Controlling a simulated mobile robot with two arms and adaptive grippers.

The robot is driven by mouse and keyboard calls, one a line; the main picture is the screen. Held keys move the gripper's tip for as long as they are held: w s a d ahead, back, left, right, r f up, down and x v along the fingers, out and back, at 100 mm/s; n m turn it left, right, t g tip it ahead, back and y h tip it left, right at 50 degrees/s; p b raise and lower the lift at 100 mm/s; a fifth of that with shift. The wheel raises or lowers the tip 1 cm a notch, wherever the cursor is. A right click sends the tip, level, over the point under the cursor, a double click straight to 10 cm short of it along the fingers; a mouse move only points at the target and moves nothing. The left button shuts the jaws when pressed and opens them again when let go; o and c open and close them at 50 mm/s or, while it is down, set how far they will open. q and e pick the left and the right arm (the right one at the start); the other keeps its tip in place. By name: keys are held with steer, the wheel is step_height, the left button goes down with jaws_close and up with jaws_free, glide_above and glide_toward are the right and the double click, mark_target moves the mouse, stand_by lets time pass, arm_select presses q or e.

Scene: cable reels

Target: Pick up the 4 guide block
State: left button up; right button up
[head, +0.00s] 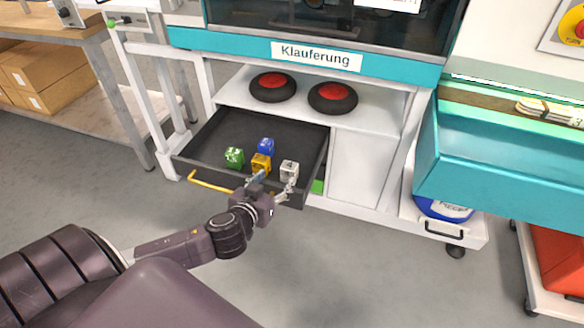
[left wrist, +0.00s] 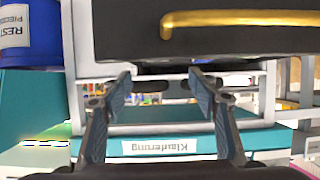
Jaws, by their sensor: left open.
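The white guide block with a 4 on it (head: 289,169) sits in the open dark drawer (head: 222,135), at its front right. My left gripper (head: 274,181) is open at the drawer's front edge, its fingers pointing towards the block. One fingertip shows by the yellow block, the other just in front of the white block. The fingers do not close around anything that I can make out. In the left wrist view the open fingers (left wrist: 160,83) have no block between them, and the white block does not show there. My right gripper is not in view.
Yellow (head: 261,163), blue (head: 266,146) and green (head: 234,157) blocks stand left of the white one. The yellow drawer handle (head: 212,184) is left of my gripper. Two black-and-red reels (head: 333,97) lie on the shelf behind. A teal bin (head: 500,160) stands at the right.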

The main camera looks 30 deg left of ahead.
mark_target(288, 169)
arm_select(q)
steer(key=b+x, duration=0.1)
steer(key=x, duration=0.4)
steer(key=shift+w+a+f, duration=0.1)
steer(key=shift+w, duration=0.2)
steer(key=shift+w+a+f+b, duration=0.1)
steer(key=shift+w+f+b, duration=0.2)
steer(key=shift+w, duration=0.25)
steer(key=b+x, duration=0.1)
steer(key=x, duration=0.3)
steer(key=shift+f, duration=0.15)
steer(key=shift+w+f, duration=0.2)
steer(key=shift+w, duration=0.15)
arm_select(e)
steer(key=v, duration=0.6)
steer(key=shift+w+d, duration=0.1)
arm_select(q)
steer(key=shift+c, duration=0.3)
steer(key=c, duration=1.2)
steer(key=shift+r, duration=0.1)
steer(key=shift+c, duration=0.2)
